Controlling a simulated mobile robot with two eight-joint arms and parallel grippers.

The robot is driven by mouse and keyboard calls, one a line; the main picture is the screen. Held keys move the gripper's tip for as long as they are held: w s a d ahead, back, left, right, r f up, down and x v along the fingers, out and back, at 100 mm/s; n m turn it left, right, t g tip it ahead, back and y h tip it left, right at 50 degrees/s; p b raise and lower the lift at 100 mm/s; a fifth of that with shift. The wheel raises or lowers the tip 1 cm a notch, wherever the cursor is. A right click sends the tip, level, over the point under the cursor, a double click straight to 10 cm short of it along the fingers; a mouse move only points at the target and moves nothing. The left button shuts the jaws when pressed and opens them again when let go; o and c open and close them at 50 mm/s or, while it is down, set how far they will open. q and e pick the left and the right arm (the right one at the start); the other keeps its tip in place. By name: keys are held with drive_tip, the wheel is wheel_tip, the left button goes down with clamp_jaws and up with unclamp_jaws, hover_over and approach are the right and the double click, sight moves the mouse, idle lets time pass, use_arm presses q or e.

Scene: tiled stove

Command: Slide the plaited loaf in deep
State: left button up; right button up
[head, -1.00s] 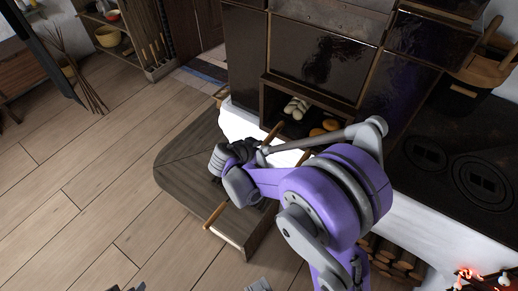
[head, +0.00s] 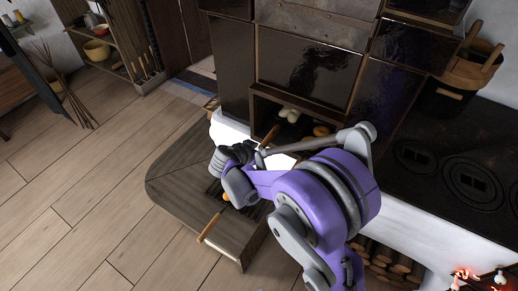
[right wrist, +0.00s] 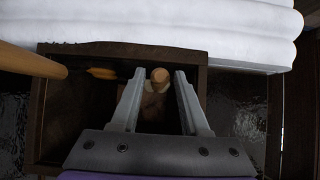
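A pale, lumpy loaf (head: 289,114), apparently the plaited one, lies in the open niche (head: 256,108) of the dark tiled stove. It is partly in shadow. A golden round loaf (head: 321,130) lies to its right. My right gripper (head: 230,155) is outside the niche, left of and below the pale loaf, with its fingers hard to make out. In the right wrist view its two fingers (right wrist: 158,74) stand apart. A round wooden end (right wrist: 160,75) shows between them, without clear contact. My left gripper is out of view.
Wooden rod pieces show above (head: 269,135) and below (head: 210,228) my right gripper; I cannot tell whether they join. A dark wooden bench (head: 175,180) stands below the niche. The hob (head: 460,175) is at right.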

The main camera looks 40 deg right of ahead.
drive_tip(key=shift+o, duration=1.1)
drive_tip(key=shift+a, duration=0.1)
drive_tip(key=v, duration=1)
drive_tip(key=shift+a+r+p, duration=0.2)
drive_tip(key=shift+r+p, duration=0.05)
drive_tip(key=shift+p, duration=0.2)
drive_tip(key=p+v, duration=0.3)
drive_tip(key=v, duration=0.3)
drive_tip(key=shift+r, duration=0.2)
drive_tip(key=shift+s, duration=0.1)
